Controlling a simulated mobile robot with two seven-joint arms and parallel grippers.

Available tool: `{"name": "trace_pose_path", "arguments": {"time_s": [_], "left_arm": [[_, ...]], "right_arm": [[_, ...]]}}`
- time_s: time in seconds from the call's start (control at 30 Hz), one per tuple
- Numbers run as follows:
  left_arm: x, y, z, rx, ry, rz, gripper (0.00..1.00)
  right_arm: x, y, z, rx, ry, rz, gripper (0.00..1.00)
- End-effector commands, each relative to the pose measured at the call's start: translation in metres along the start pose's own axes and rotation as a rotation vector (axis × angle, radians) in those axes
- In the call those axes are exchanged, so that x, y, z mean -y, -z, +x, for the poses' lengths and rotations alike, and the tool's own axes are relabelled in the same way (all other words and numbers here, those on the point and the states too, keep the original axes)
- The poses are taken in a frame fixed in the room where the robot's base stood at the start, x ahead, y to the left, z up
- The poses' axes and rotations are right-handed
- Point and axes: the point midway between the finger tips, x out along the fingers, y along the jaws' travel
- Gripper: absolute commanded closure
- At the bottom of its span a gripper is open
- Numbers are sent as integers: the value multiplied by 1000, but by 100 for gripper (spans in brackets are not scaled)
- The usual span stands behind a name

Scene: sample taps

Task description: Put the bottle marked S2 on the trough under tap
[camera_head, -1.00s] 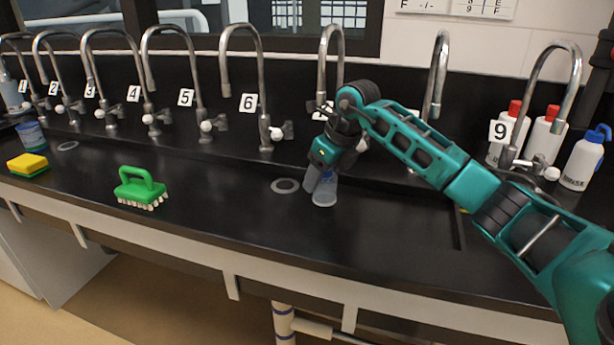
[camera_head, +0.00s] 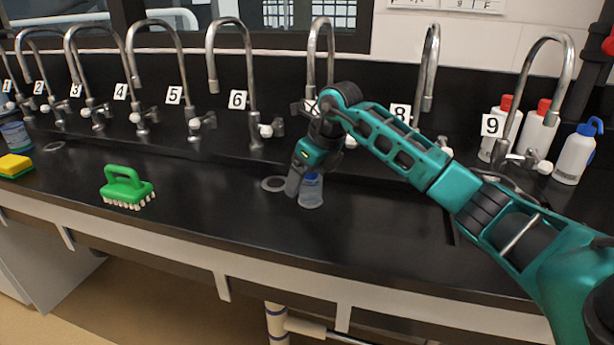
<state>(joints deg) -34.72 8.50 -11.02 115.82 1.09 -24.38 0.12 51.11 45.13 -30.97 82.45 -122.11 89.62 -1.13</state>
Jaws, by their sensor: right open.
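A small translucent bottle with a blue top (camera_head: 311,195) stands upright on the black bench, in front of the tap at the middle, whose number is hidden by my arm. No marking can be read on it. My right gripper (camera_head: 302,184) is open and points down at the bottle. Its fingers are beside and partly in front of the bottle's top, on the left. I cannot tell whether they touch it. Curved metal taps stand along the back, among them tap 6 (camera_head: 248,90), tap 8 (camera_head: 430,75) and tap 9 (camera_head: 560,85). My left gripper is not in view.
A green brush (camera_head: 127,188), a yellow sponge (camera_head: 14,165) and a blue container (camera_head: 16,136) are on the left. White bottles, including a blue-capped one (camera_head: 577,158), stand at the right. The bench front is clear.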

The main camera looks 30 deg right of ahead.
Motion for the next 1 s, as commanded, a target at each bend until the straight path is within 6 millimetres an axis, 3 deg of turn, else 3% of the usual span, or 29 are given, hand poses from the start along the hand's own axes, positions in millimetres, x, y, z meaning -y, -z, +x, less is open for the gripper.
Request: {"name": "trace_pose_path", "arguments": {"time_s": [0.3, 0.7, 1.0], "left_arm": [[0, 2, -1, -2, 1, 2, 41], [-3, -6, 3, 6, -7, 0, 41], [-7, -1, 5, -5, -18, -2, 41]], "right_arm": [[1, 1, -18, 0, 3, -1, 17], [0, 72, -43, -5, 5, -2, 17], [0, 104, -57, -2, 2, 0, 17]]}}
